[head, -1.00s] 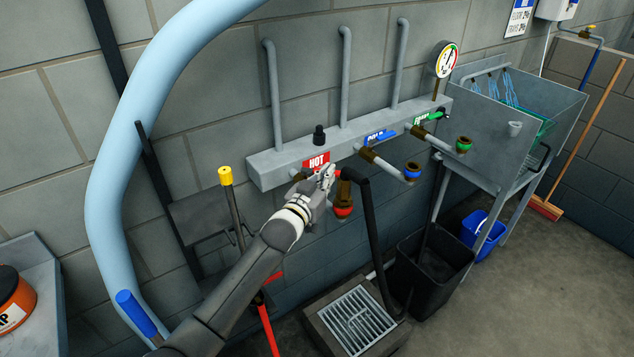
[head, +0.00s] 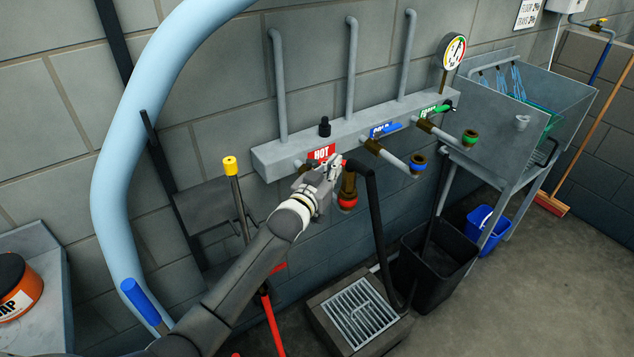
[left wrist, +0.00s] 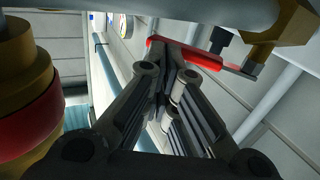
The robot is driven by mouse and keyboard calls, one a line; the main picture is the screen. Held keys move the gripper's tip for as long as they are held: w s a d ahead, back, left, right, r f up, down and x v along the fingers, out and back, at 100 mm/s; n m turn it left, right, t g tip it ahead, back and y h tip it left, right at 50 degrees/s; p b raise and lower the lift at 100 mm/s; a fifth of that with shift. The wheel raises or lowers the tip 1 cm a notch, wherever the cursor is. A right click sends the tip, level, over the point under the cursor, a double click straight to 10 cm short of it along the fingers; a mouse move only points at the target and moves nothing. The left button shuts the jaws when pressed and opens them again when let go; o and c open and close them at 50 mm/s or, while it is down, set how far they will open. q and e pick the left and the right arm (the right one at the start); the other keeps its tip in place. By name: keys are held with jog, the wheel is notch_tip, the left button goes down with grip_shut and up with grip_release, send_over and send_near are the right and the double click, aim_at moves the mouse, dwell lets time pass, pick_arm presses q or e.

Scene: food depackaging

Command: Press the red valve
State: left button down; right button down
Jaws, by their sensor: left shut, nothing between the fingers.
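The red valve lever (left wrist: 215,57) runs across the top of the left wrist view, with brass at its right end. In the head view, only a small red bit (head: 344,163) shows beside my gripper, just right of the red HOT label (head: 321,153); the rest is hidden. My left gripper (head: 335,161) is shut and empty at the hot outlet. In the left wrist view, its fingertips (left wrist: 174,50) overlap the left part of the lever; I cannot tell whether they touch it. My right gripper is not in view.
A brass outlet with a red ring (head: 348,201) hangs just right of my gripper. Blue (head: 387,129) and green (head: 440,109) levers sit farther right on the grey manifold (head: 275,160). A black bin (head: 437,270) and a floor drain (head: 361,313) lie below.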

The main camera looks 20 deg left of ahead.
pick_arm(q)
jog(key=s+a, duration=0.2)
jog(key=s, duration=0.9)
jog(key=shift+s, duration=0.2)
jog(key=shift+a, duration=0.1)
